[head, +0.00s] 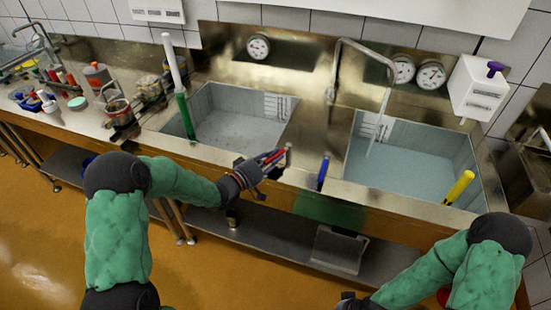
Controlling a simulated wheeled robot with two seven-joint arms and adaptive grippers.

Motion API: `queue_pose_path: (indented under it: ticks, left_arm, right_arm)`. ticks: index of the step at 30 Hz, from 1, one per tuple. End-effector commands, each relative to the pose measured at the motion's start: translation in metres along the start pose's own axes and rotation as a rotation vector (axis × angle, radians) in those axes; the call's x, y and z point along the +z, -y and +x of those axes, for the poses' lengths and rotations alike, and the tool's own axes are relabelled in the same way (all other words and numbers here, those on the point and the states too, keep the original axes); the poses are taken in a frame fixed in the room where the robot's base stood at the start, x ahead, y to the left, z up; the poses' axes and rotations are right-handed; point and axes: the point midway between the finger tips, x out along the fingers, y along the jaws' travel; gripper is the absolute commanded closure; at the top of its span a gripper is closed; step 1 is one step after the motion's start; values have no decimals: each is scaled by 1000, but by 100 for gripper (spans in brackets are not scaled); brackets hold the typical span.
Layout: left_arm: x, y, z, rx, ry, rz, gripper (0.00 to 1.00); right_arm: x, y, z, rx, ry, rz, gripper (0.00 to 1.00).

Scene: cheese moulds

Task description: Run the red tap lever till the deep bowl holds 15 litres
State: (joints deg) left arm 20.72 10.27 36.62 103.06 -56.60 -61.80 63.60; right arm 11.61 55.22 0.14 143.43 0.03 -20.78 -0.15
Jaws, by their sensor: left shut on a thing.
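My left gripper (262,170) is shut on the red tap lever (272,156) at the front ledge between the two bowls. The fingers cover part of the lever. The blue lever (323,173) stands just to its right. The tap spout (357,47) reaches over the right bowl (415,199), and a stream of water (378,125) falls into it. That bowl holds pale blue water. The left bowl (215,138) looks grey, with no stream into it. Both bowls have scale marks on an inner wall, too small to read. My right gripper (350,303) is barely in view at the bottom edge.
A green handle (185,116) with a white upper part stands at the left bowl, a yellow one (459,187) at the right bowl. Round dials (431,75) sit on the back panel. Jars and small tools crowd the left counter. A shelf (338,249) runs below.

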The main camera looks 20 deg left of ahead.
Motion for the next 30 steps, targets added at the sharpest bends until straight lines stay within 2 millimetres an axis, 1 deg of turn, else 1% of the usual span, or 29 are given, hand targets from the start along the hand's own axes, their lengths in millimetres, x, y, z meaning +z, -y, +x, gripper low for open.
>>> queue_pose_path:
  ticks: [1,17,18,20,30]
  left_arm:
    - [3,2,0,1,14,-3,100]
    - [4,3,0,13,33,-5,100]
    - [4,3,0,13,33,-5,75]
    - [3,3,0,13,32,-5,59]
    - [0,2,-1,15,27,-2,59]
  right_arm:
    - [0,0,0,0,0,0,100]
    - [0,0,-1,0,0,0,100]
    - [0,0,-1,0,0,0,100]
    - [0,0,-1,0,0,0,100]
    - [0,0,-1,0,0,0,100]
